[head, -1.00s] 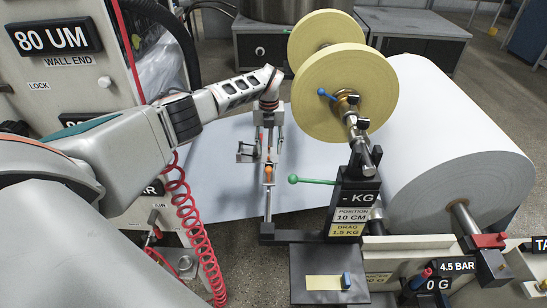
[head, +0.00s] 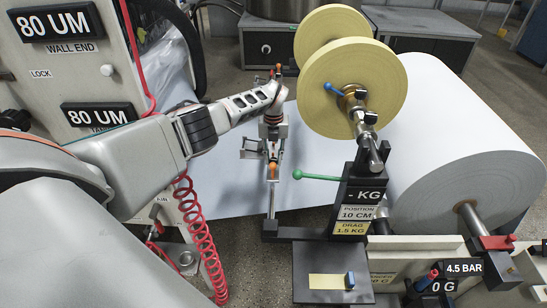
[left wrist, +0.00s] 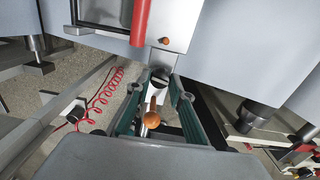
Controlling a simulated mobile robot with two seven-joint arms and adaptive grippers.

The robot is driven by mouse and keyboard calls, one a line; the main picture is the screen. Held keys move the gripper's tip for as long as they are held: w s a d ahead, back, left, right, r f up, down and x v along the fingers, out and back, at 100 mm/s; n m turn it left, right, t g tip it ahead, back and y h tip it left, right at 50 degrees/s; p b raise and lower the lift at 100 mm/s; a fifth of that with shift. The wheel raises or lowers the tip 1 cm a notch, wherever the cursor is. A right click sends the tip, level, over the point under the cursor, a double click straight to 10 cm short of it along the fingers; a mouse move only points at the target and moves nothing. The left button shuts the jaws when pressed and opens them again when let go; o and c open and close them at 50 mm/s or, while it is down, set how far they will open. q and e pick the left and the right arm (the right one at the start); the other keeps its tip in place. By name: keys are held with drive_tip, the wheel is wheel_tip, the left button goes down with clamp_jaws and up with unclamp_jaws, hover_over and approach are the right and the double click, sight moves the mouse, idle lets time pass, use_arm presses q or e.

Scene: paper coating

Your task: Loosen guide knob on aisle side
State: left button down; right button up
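An orange guide knob (head: 272,170) sits on the near, aisle side, on top of a thin metal rod above the black base bracket. In the left wrist view the orange knob (left wrist: 152,119) appears between my open finger pads. My left gripper (left wrist: 157,88) has both dark green fingers spread, one on each side of it. I cannot tell whether either finger touches the knob. My right gripper is not in view.
A green-knobbed lever (head: 297,175) sticks out close to the right of the knob, from the black scale post (head: 352,190). Yellow discs (head: 355,88) and a large paper roll (head: 465,140) stand to the right. A red coiled hose (head: 198,235) hangs at left.

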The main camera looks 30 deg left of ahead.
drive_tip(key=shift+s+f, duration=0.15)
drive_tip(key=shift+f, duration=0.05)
use_arm(q)
drive_tip(key=shift+n, duration=0.3)
drive_tip(key=n, duration=0.3)
drive_tip(key=shift+r+n, duration=0.1)
drive_tip(key=shift+n, duration=0.3)
drive_tip(key=n+p, duration=0.1)
drive_tip(key=n, duration=0.3)
drive_tip(key=shift+n, duration=0.3)
drive_tip(key=n, duration=0.3)
drive_tip(key=shift+n, duration=0.3)
drive_tip(key=n, duration=0.3)
drive_tip(key=shift+w+a+p, duration=0.1)
drive_tip(key=shift+p, duration=0.2)
drive_tip(key=shift+n, duration=0.9)
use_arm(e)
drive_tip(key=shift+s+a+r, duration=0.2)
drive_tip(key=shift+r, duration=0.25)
use_arm(q)
drive_tip(key=shift+n, duration=0.3)
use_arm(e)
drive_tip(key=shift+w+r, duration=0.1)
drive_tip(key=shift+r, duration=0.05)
